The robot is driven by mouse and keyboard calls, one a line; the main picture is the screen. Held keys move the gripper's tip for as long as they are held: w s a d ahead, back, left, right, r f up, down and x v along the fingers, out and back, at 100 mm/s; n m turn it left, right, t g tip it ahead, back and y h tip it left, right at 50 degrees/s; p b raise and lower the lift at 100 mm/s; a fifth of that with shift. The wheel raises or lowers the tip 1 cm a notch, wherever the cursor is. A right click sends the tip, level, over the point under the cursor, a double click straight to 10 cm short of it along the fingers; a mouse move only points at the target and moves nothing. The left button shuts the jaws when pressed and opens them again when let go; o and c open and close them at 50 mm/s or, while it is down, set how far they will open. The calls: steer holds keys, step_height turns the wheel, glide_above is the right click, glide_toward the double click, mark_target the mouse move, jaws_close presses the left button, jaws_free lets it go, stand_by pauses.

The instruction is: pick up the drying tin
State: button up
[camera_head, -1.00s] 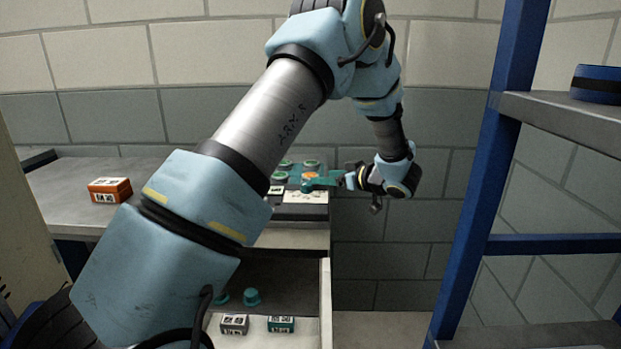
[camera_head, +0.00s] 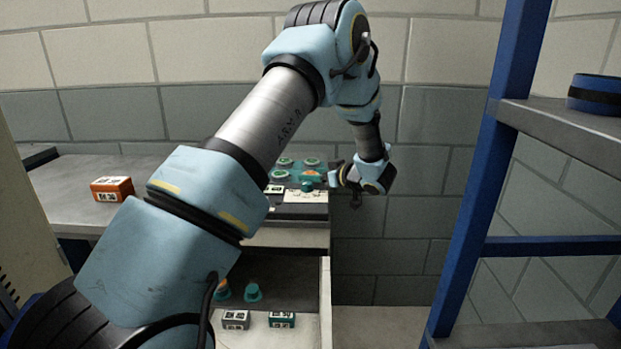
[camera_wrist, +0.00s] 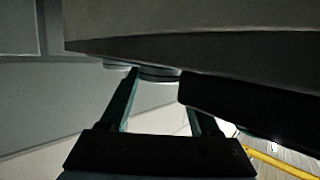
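My gripper (camera_wrist: 158,88) is open in the wrist view. Its two teal fingers stand apart, and the space between them looks empty. Grey round rims (camera_wrist: 160,73) show just beyond the fingertips, under a large dark surface. In the head view my gripper (camera_head: 318,180) is small, over the right end of a board with several green round pieces (camera_head: 312,162), and partly hidden by my wrist. A blue round container with a black band (camera_head: 597,94) stands on the right shelf, far from my gripper. I cannot tell for certain which thing is the drying tin.
An orange box (camera_head: 112,189) lies on the grey counter (camera_head: 75,180) at left. An open drawer (camera_head: 326,300) below holds a grey box (camera_head: 236,320), a teal box (camera_head: 282,320) and teal cups (camera_head: 253,292). A blue-framed shelf (camera_head: 470,200) stands at right.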

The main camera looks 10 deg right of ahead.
steer(key=c, duration=0.6)
steer(key=shift+o, duration=0.2)
steer(key=shift+r, duration=0.15)
step_height(320, 180, up, 10)
steer(key=b, duration=0.1)
